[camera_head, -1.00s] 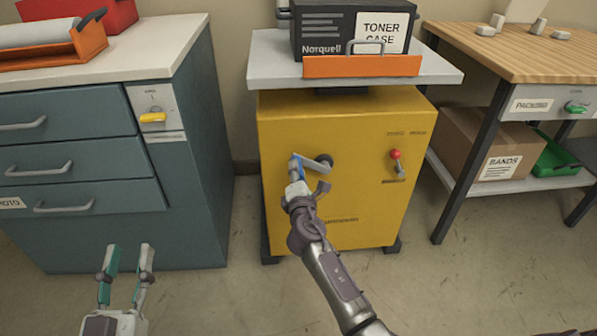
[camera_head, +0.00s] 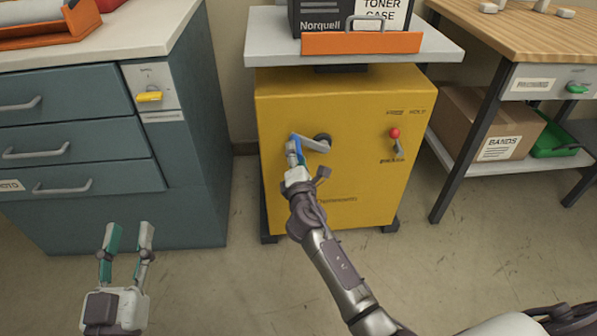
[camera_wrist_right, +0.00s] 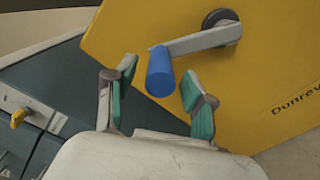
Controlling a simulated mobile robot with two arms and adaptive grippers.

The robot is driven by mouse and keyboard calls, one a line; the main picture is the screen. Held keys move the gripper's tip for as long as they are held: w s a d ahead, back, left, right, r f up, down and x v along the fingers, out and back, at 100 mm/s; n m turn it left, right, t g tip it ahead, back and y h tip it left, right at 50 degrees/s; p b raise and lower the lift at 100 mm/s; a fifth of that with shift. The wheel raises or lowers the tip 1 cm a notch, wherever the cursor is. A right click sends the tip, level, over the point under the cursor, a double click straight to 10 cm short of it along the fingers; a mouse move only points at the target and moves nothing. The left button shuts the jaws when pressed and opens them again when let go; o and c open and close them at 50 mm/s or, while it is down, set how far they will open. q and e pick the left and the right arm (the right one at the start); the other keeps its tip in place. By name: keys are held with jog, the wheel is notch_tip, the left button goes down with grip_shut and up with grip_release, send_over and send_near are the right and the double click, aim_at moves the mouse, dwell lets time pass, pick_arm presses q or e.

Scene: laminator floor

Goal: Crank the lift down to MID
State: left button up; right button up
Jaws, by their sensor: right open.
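The yellow lift cabinet (camera_head: 345,105) carries a grey platform (camera_head: 262,48). Its crank (camera_head: 310,151) has a dark hub with a grey arm that points left and slightly down. The crank's blue handle (camera_wrist_right: 160,73) is at the arm's end. My right gripper (camera_head: 293,152) is at this handle; in the wrist view its fingers stand apart, one on each side of the handle, with visible gaps. A red-knobbed lever (camera_head: 394,134) sits right of the crank; its labels are too small to read surely. My left gripper (camera_head: 126,238) is open and empty, low at the left.
A black toner case (camera_head: 310,22) stands on the platform behind an orange lip (camera_head: 345,43). Blue-grey drawers (camera_head: 75,155) with a yellow switch (camera_head: 149,97) stand left. A wooden bench (camera_head: 525,45) with a box marked BANDS (camera_head: 472,110) stands right. Floor in front is clear.

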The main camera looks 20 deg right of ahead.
jog(key=v, duration=1)
jog(key=shift+d, duration=0.1)
